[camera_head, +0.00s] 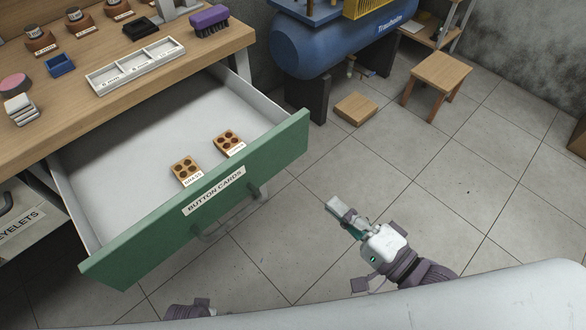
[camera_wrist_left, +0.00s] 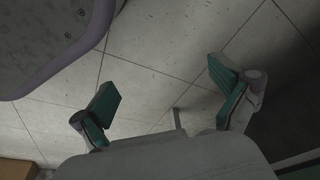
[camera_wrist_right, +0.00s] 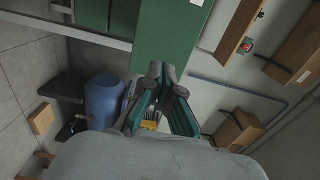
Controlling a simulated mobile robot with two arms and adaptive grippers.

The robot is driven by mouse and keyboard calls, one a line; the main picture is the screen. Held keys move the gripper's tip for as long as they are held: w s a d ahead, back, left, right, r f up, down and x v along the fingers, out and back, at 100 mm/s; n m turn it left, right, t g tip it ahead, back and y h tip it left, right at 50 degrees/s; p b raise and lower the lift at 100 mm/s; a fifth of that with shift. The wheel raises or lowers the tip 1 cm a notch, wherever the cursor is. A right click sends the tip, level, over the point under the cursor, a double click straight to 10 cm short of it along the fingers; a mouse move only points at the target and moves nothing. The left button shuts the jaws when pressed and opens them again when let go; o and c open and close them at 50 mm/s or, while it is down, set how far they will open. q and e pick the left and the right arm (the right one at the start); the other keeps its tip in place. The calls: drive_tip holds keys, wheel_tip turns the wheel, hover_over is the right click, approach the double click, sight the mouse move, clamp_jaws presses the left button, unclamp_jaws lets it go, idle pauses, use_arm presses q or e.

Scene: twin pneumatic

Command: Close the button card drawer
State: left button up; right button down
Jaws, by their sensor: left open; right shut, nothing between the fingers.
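The button card drawer (camera_head: 199,202) is pulled far out of the workbench. Its green front carries a "BUTTON CARDS" label (camera_head: 214,190) and a metal handle (camera_head: 228,214). Two tan button cards (camera_head: 185,171) (camera_head: 229,143) lie inside near the front. My right gripper (camera_head: 338,207) is shut and empty, out to the right of the drawer front and apart from it. In the right wrist view its fingers (camera_wrist_right: 165,82) are together. My left gripper (camera_wrist_left: 172,98) is open and empty above the floor; in the head view only a bit of that arm shows at the bottom edge.
The workbench top (camera_head: 120,105) holds a white sorting tray (camera_head: 136,66), a purple brush (camera_head: 208,20) and small items. A blue compressor tank (camera_head: 330,42) and a wooden stool (camera_head: 438,72) stand beyond. A low wooden block (camera_head: 356,109) lies on the floor.

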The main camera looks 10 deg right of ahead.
sight(279, 158)
drive_tip(key=x, duration=1.2)
drive_tip(key=shift+w+b, duration=0.15)
drive_tip(key=shift+b, duration=0.2)
use_arm(q)
drive_tip(key=shift+w+d+r, duration=0.1)
drive_tip(key=shift+w+r, duration=0.35)
drive_tip(key=shift+r, duration=0.35)
drive_tip(key=shift+w+r, duration=0.4)
drive_tip(key=shift+r, duration=0.35)
use_arm(e)
drive_tip(key=shift+w+a, duration=0.45)
drive_tip(key=shift+w, duration=0.05)
use_arm(q)
drive_tip(key=shift+s, duration=0.1)
